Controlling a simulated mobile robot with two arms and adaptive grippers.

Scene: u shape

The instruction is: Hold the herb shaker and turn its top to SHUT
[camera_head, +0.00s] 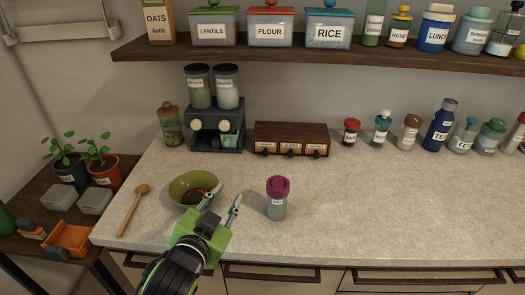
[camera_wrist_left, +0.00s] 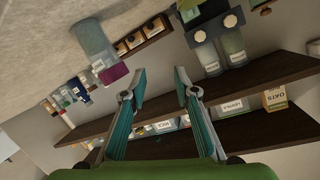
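A clear grey-green shaker with a purple top (camera_head: 277,200) stands upright and alone near the front of the counter; its small label is unreadable here. It looks like the herb shaker, though I cannot confirm the name or its top's setting. It also shows in the left wrist view (camera_wrist_left: 95,45), left of the fingers. My left gripper (camera_head: 224,198) is open and empty, just left of the shaker and apart from it, at the front of the green bowl. Its two teal fingers (camera_wrist_left: 161,75) are spread in the left wrist view. My right gripper is in neither view.
A green bowl (camera_head: 181,184) sits beside my left gripper, with a wooden spoon (camera_head: 132,210) further left. Behind are a dark jar stand (camera_head: 217,138), a small drawer box (camera_head: 291,153) and several shakers and bottles at right. Counter right of the shaker is clear.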

